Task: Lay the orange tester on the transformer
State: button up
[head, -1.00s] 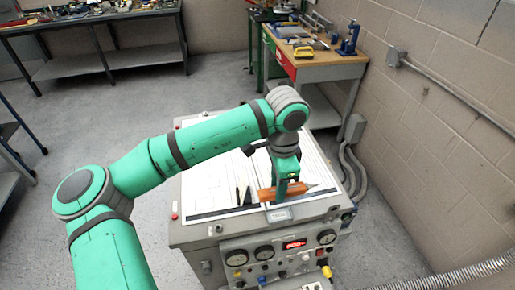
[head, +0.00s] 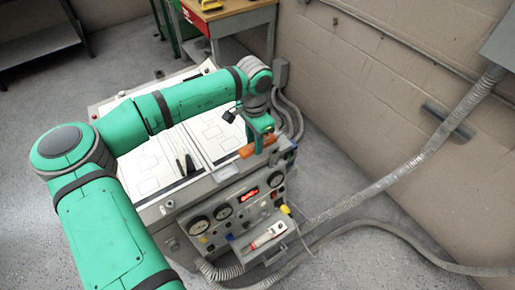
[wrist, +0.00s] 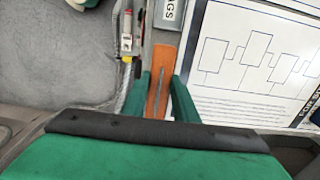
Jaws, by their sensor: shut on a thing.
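The orange tester (head: 246,151) is held in my gripper (head: 262,143) over the right front part of a grey cabinet's top. In the wrist view the tester (wrist: 158,100) is a long orange bar with a grey line along it, between the two green fingers. The fingers are shut on it. The grey cabinet (head: 178,205), with gauges and a red display on its front, seems to be the transformer. I cannot tell whether the tester touches its top.
White diagram sheets (head: 150,168) cover much of the top, with a dark pointed tool (head: 185,165) standing on them. A small front tray (head: 280,248) holds a red and white item (head: 266,236). A hose (head: 400,175) runs at the right by the wall.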

jog(key=shift+w+d+f, duration=0.2)
jog(key=shift+d+f, duration=0.05)
jog(key=shift+f, duration=0.15)
jog(key=shift+w+d+f, duration=0.1)
jog(key=shift+d+f, duration=0.05)
jog(key=shift+f, duration=0.8)
jog(key=shift+w+d+f, duration=0.1)
jog(key=shift+f, duration=0.95)
jog(key=o, duration=1.1)
jog(key=shift+c, duration=0.2)
